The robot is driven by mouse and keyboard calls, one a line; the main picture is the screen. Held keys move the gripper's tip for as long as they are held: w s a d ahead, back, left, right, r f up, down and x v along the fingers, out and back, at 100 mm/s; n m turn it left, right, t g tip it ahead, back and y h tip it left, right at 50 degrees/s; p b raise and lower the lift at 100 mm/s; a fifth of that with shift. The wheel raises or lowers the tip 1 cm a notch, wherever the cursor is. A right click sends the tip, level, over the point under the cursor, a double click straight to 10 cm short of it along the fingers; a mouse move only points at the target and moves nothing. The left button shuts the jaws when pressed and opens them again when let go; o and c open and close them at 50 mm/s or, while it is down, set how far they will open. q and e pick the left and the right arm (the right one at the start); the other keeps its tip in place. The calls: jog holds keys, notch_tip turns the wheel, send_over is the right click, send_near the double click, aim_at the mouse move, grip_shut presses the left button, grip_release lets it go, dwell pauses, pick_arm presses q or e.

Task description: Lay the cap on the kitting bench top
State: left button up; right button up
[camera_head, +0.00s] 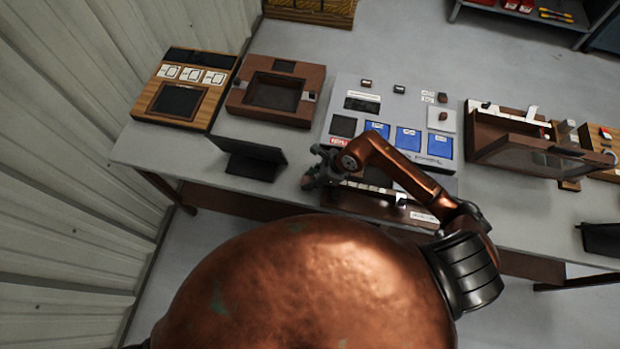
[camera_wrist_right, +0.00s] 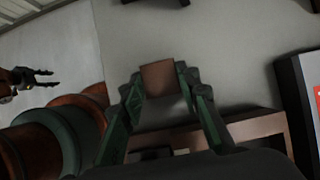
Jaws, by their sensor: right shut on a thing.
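My right gripper (camera_head: 314,178) is over the front part of the grey kitting bench top (camera_head: 215,172), left of the blue cards. In the right wrist view its green fingers (camera_wrist_right: 162,84) are shut on a small square brown piece, which looks like the cap (camera_wrist_right: 158,77). Grey bench surface shows beyond the cap; I cannot tell whether it touches. In the head view the cap is mostly hidden by the gripper. My left gripper (camera_wrist_right: 42,78) shows only at the left of the right wrist view, with its dark fingers apart and empty.
A dark stand (camera_head: 252,160) is left of the gripper. A brown tray box (camera_head: 312,88) and a wooden panel (camera_head: 198,66) stand behind it. A board with blue cards (camera_head: 437,147) lies to the right, then a brown open box (camera_head: 480,150). Bare bench lies around the dark stand.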

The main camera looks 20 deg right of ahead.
jog(key=shift+f, duration=0.2)
jog(key=o, duration=0.7)
jog(key=shift+r, duration=0.1)
jog(key=shift+o, duration=0.2)
jog(key=v, duration=1.2)
jog(key=shift+r, duration=0.2)
